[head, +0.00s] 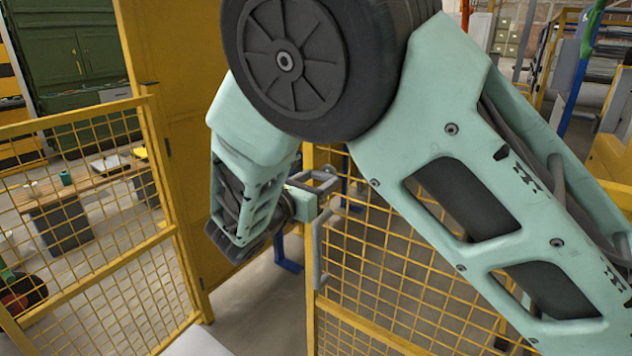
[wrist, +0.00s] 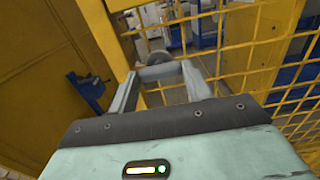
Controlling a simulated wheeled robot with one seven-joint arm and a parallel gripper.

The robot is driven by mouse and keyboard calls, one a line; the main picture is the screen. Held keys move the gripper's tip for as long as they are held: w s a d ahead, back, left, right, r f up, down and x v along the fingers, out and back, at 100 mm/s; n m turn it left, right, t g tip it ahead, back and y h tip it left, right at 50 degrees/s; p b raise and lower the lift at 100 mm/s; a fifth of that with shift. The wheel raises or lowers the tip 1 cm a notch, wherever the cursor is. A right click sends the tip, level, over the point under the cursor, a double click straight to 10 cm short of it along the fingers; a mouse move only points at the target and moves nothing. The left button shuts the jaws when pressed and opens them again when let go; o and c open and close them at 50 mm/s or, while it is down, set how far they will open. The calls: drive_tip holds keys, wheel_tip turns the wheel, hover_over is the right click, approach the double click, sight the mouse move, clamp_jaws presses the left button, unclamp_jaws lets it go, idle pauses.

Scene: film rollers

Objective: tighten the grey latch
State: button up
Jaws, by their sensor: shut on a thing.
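The grey latch (head: 317,250) is a bent grey bar on the upright edge of a yellow mesh gate, in the middle of the head view. My gripper (head: 322,182) reaches to the top of it from the left, beside the gate post. In the wrist view my gripper (wrist: 160,76) has its two grey fingers on either side of a grey piece of the latch (wrist: 160,70), and it is shut on it. The contact itself is small and partly hidden by the fingers. My arm covers much of the middle and right of the head view.
The yellow mesh gate (head: 385,265) stands right of the gripper. A solid yellow panel (head: 180,100) and another mesh fence (head: 100,240) stand to the left. A blue post (head: 289,266) is close behind the gripper. Bare floor (head: 245,295) shows between the fence and gate.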

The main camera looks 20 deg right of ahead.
drive_tip(key=shift+m, duration=0.3)
drive_tip(key=m+b, duration=0.3)
drive_tip(key=shift+f+m, duration=0.2)
drive_tip(key=shift+m, duration=0.1)
drive_tip(key=m+b, duration=0.3)
drive_tip(key=m, duration=0.1)
drive_tip(key=m+b, duration=0.5)
drive_tip(key=b, duration=0.1)
drive_tip(key=shift+f+m, duration=0.1)
drive_tip(key=shift+m, duration=0.3)
drive_tip(key=m+b, duration=0.3)
drive_tip(key=shift+r, duration=0.25)
drive_tip(key=o, duration=1)
